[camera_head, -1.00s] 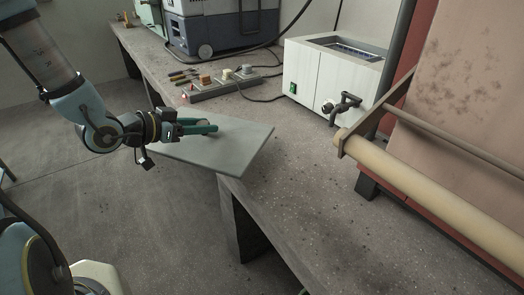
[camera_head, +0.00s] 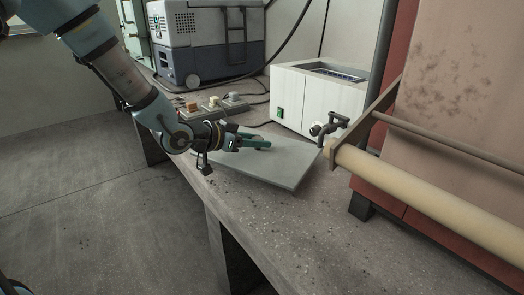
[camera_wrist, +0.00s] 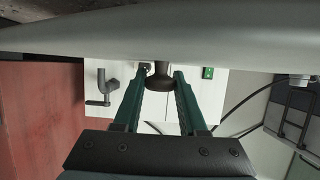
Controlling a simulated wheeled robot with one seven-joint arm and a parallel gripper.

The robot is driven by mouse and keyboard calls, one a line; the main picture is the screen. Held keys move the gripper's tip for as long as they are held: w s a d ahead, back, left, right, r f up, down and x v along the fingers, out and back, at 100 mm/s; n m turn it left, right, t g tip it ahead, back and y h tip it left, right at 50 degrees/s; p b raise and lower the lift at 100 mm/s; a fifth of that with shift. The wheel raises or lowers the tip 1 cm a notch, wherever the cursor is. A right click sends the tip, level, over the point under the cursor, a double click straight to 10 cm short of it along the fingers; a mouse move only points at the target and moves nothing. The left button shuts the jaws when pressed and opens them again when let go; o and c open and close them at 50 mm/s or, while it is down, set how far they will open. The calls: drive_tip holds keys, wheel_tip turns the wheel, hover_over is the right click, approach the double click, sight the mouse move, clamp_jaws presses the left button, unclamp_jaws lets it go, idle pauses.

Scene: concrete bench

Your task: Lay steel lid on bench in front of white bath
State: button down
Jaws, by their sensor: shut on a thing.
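The steel lid (camera_head: 285,166) is a flat grey plate, held over the bench in front of the white bath (camera_head: 318,98). In the wrist view the lid (camera_wrist: 190,38) spans the top of the picture, with its dark knob (camera_wrist: 161,78) between my fingers. My gripper (camera_head: 262,143) is shut on the knob; its green fingers also show in the wrist view (camera_wrist: 160,90). The lid looks close above the bench; I cannot tell whether any edge touches. The bath has a green switch and a black tap on its front.
The concrete bench (camera_head: 300,222) is bare toward the front. A power strip (camera_head: 218,107) with plugs lies behind the lid. A blue-grey cool box (camera_head: 207,40) stands at the back. A cream roller (camera_head: 430,200) on a red machine borders the right.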

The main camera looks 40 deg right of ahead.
sight(255, 150)
drive_tip(key=shift+d, duration=0.95)
drive_tip(key=shift+f, duration=1.7)
drive_tip(key=shift+f+b, duration=0.15)
drive_tip(key=shift+b, duration=0.2)
drive_tip(key=shift+c, duration=2.3)
unclamp_jaws()
